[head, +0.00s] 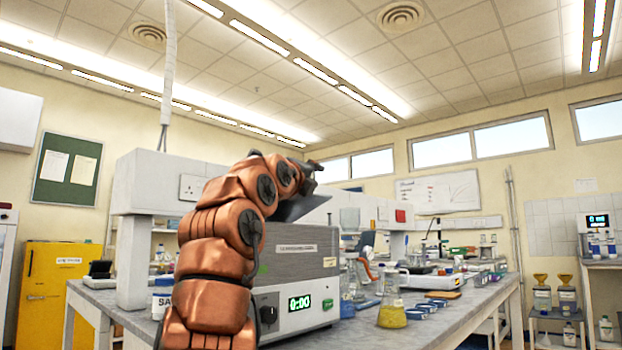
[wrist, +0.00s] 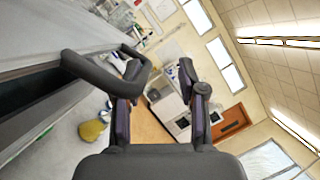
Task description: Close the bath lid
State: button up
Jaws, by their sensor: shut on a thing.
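The bath (head: 296,262) is a grey box on the bench with a dark knob and a green display reading 0:00. Its dark lid (head: 297,208) shows as a slanted panel above the box, tilted up, partly hidden by my arm. My gripper (head: 314,170) is at the raised upper edge of the lid. In the wrist view, a dark looped handle (wrist: 88,68) reaches from the lid side to my gripper (wrist: 158,78), around the left finger. The exact contact is hard to see.
A flask of yellow liquid (head: 391,314) stands on the bench right of the bath; it also shows in the wrist view (wrist: 93,130). Several small blue dishes (head: 420,310) lie beyond it. A white post and shelf (head: 133,250) stand left of my arm.

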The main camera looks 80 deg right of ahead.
jog(key=shift+s+r, duration=0.1)
jog(key=shift+a, duration=0.1)
jog(key=r+b+v, duration=0.1)
jog(key=b+v, duration=0.1)
jog(key=v, duration=0.6)
jog(key=shift+a+b, duration=0.4)
jog(key=shift+a, duration=0.2)
dwell(0.6)
jog(key=shift+d+p, duration=0.15)
jog(key=shift+p, duration=0.25)
jog(key=shift+f, duration=0.1)
